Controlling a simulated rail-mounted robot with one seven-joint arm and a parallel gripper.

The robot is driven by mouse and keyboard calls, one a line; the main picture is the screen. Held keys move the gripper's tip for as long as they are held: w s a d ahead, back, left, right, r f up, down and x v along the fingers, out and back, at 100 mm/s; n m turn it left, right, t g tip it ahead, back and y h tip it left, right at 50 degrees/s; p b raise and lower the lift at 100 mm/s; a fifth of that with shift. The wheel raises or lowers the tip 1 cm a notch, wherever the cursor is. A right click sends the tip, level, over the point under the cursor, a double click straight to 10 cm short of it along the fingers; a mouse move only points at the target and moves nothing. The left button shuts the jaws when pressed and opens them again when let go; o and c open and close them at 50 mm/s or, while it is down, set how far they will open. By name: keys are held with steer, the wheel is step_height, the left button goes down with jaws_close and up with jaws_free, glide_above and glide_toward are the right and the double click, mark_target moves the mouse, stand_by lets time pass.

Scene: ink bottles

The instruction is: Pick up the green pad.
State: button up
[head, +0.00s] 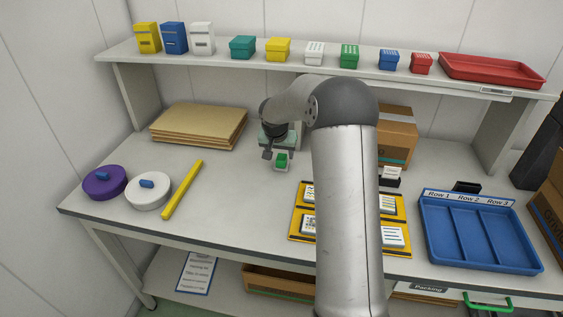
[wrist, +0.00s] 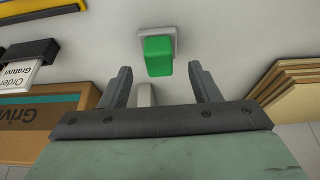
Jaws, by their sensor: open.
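The green pad (head: 282,160) is a small green block on a pale square base, standing on the table near its middle. In the wrist view the green pad (wrist: 158,56) is just beyond the fingertips, roughly centred between them. My gripper (head: 275,155) is above the table beside the pad, on its left in the head view. In the wrist view my gripper (wrist: 160,80) has its two dark fingers apart with nothing held between them. My arm hides part of the table's middle in the head view.
Brown cardboard sheets (head: 199,127) lie left of the gripper. A cardboard box (head: 397,137) stands at the right. A yellow bar (head: 183,189), purple lid (head: 105,182) and white lid (head: 148,190) lie at left. A blue tray (head: 477,232) is at right. A shelf (head: 300,68) runs overhead behind.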

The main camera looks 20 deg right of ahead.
mark_target(282, 156)
steer(key=p+x, duration=0.1)
steer(key=x, duration=0.3)
steer(key=shift+w+d+f, duration=0.25)
steer(key=shift+d, duration=0.05)
steer(key=c, duration=1.1)
steer(key=shift+o, duration=0.2)
steer(key=shift+r, duration=0.5)
step_height(282, 156, up, 2)
steer(key=shift+r, duration=0.2)
steer(key=s+d+r+b, duration=0.3)
steer(key=s+r, duration=0.6)
steer(key=s, duration=0.4)
steer(key=shift+s+d+r, duration=0.3)
steer(key=shift+d+r, duration=0.05)
